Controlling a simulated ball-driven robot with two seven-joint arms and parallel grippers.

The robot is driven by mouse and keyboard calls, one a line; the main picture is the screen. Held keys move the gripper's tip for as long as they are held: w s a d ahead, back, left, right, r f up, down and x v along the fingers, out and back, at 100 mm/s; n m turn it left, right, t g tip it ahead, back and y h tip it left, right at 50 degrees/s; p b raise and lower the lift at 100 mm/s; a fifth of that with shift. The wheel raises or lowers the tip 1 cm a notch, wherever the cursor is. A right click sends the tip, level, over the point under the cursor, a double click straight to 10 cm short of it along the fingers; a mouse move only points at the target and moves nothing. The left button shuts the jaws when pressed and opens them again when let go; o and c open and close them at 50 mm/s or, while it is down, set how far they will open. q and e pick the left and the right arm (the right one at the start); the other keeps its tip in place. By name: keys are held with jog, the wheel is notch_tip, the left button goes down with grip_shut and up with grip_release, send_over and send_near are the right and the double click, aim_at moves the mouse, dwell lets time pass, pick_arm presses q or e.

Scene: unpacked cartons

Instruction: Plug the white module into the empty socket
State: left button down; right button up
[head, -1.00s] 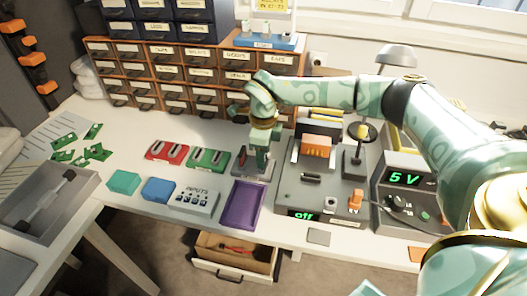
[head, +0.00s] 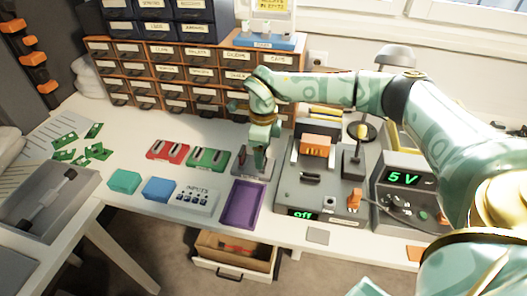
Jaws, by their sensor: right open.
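A white box labelled INPUTS (head: 197,199), with several small dark knobs or jacks on top, lies on the table left of the purple tray. I cannot tell whether it is the white module; no other clearly white module shows. A dark slot (head: 310,178) on the grey test board (head: 290,190) looks like an empty socket. My right gripper (head: 260,167) is open and points down over a small grey stand (head: 267,173) with a red part, left of the board. The fingers hide part of the stand, and what lies between them is unclear.
Red (head: 168,150) and green (head: 208,159) modules lie left of the stand. Teal (head: 124,182) and blue (head: 159,189) blocks and a purple tray (head: 231,213) are nearer. A supply (head: 404,179) reading 5 V stands right of the board. Drawers (head: 170,72) line the back.

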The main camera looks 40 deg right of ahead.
pick_arm(q)
jog(key=shift+t, duration=0.3)
jog(key=r+p, duration=0.1)
jog(key=w+r+p, duration=0.1)
jog(key=r+p, duration=0.1)
jog(key=w+r+p, duration=0.1)
jog(key=shift+r+p, duration=0.35)
jog(key=shift+r, duration=0.05)
pick_arm(e)
notch_tip(320, 180, up, 15)
pick_arm(q)
jog(key=shift+s, duration=0.1)
pick_arm(e)
jog(key=shift+s+f, duration=0.1)
jog(key=shift+f, duration=0.1)
